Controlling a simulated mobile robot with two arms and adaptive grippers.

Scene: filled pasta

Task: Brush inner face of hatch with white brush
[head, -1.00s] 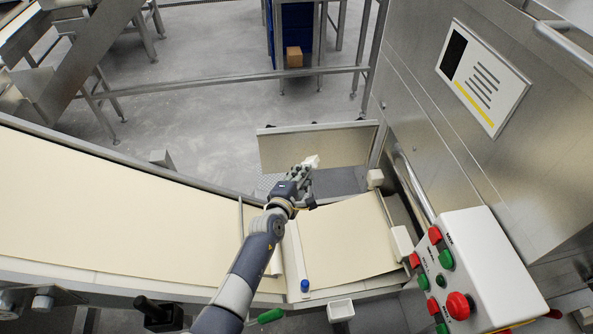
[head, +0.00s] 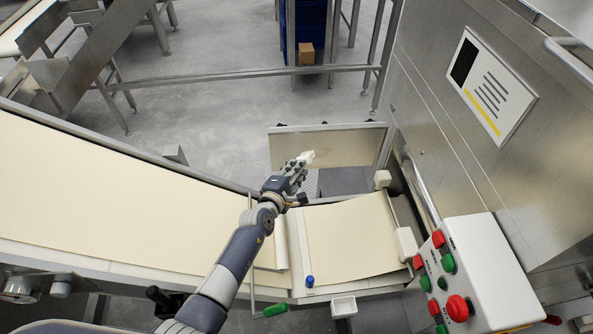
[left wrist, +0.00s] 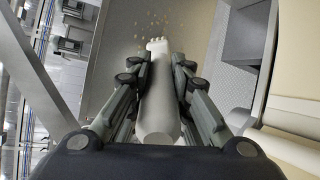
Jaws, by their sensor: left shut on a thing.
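My left gripper (head: 300,165) is shut on the white brush (head: 307,157), whose white end shows just beyond the fingers. In the left wrist view the brush (left wrist: 157,105) lies between both fingers and points away from me. The hatch (head: 350,146) is an open, beige-grey panel behind the belt, and the brush is in front of its inner face. In the left wrist view several small tan specks lie on this face (left wrist: 112,62) around and beyond the brush's tip. I cannot tell whether the brush touches the face. My right gripper is not in view.
A cream conveyor belt (head: 90,195) runs along the front, with a second belt section (head: 350,240) at right. A control box (head: 470,265) with red and green buttons stands at the right, beside a steel cabinet. A green-handled lever (head: 276,310) is at the front edge.

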